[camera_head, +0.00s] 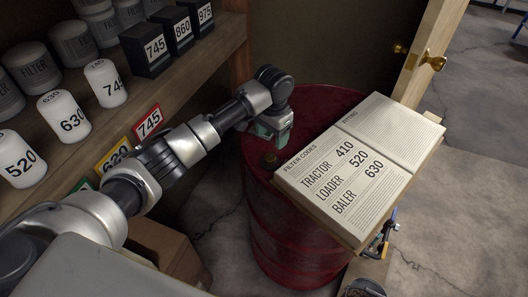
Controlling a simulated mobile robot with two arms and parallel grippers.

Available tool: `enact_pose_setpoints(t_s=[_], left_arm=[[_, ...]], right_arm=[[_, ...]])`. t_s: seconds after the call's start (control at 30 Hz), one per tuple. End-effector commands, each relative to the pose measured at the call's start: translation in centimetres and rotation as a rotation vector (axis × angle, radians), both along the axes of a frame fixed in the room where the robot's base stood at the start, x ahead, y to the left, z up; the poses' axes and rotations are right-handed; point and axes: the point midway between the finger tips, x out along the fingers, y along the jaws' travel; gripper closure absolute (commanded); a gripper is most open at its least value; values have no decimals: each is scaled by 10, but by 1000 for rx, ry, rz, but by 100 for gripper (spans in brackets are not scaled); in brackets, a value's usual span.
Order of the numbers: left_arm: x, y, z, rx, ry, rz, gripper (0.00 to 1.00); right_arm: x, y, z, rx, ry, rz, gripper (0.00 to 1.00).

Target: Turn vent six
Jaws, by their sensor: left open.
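A red oil drum (290,230) stands upright in the middle. My left gripper (272,132) hangs over the drum's top, just above and behind the cap in the picture, and looks empty. It is open, though its fingers show only small and dark. My right gripper is not clearly in view.
An open book of filter codes (400,130) lies on a board over the drum's right side. A wooden shelf (205,70) at left holds white numbered filters (72,117) and black boxes (146,50). Bare floor lies right.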

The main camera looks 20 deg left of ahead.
Motion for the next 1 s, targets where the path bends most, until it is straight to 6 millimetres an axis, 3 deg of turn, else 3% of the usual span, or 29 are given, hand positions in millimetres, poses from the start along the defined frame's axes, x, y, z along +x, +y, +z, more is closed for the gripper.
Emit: enact_pose_setpoints(t_s=[0.17,0.43,0.83,0.87,1.0], left_arm=[[-1,0,-35,2,2,3,36],[0,0,-76,0,-1,3,36],[0,0,-86,0,-3,2,36],[0,0,-85,0,-3,2,38],[0,0,-85,0,-3,3,59]], right_arm=[[12,-5,7,-6,-17,0,50],[15,13,10,18,-23,-2,50],[12,13,11,17,-20,2,50],[12,12,11,16,-19,2,50],[11,9,11,13,-18,3,50]])
